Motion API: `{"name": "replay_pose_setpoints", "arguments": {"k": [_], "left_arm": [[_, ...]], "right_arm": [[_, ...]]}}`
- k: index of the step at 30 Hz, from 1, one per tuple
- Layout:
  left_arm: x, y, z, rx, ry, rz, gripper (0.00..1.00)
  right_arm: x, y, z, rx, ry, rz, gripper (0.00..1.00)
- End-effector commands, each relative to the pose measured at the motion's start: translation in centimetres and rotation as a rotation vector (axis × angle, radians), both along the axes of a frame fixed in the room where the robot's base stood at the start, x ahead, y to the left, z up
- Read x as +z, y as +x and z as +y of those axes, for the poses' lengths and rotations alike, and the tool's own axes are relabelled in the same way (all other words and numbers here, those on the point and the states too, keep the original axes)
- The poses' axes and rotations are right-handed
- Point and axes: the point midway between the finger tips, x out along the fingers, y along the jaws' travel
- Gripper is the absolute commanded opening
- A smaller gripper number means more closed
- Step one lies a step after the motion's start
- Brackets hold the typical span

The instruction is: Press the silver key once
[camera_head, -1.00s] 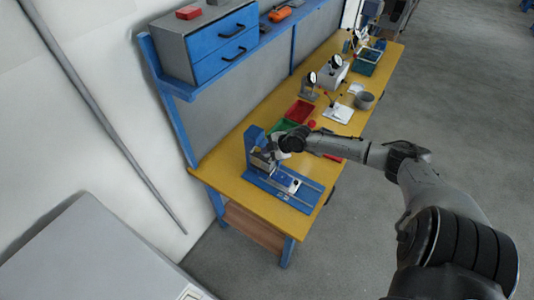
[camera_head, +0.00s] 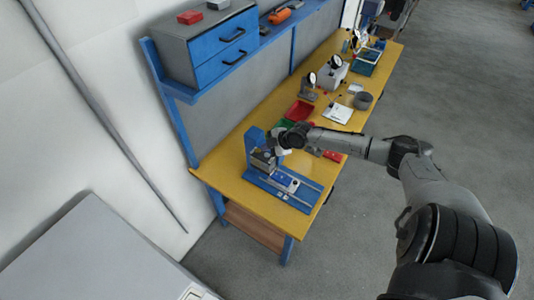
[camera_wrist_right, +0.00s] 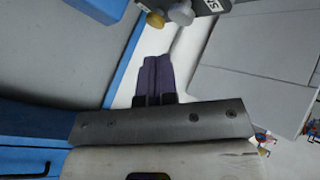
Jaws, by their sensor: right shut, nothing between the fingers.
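The silver key (camera_wrist_right: 181,12) is a rounded metallic knob at the top of the right wrist view, under the edge of a dark panel with white lettering. A gold-coloured knob (camera_wrist_right: 155,19) sits just left of it. My right gripper (camera_wrist_right: 157,62) is shut and empty, with its dark fingers pointing up the picture towards the two knobs. A gap shows between the fingertips and the silver key, which lies up and to the right of them. In the head view my right gripper (camera_head: 277,151) is small beside the blue fixture (camera_head: 254,138), and the keys cannot be made out. My left gripper is not in view.
The blue fixture stands on the near end of the yellow bench (camera_head: 225,177), with a blue rail base (camera_head: 300,194). Farther along are a red tray (camera_head: 299,110), a white pad (camera_head: 338,113) and a grey pot (camera_head: 363,100). A blue drawer unit (camera_head: 226,45) stands on the shelf above.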

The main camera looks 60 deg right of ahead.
Motion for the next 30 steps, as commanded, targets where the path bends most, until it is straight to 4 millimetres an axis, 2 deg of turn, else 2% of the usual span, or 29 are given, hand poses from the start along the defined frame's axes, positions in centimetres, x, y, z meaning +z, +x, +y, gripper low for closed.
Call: {"name": "replay_pose_setpoints", "arguments": {"k": [3,10,30], "left_arm": [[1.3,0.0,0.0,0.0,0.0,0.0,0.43],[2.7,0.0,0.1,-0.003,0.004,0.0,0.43],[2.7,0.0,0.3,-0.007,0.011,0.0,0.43]], "right_arm": [[1.6,0.0,0.0,0.001,-0.001,0.0,0.0],[3.5,0.0,0.0,0.001,-0.002,0.0,0.0],[3.5,0.0,0.0,0.0,0.0,0.0,0.0]]}}
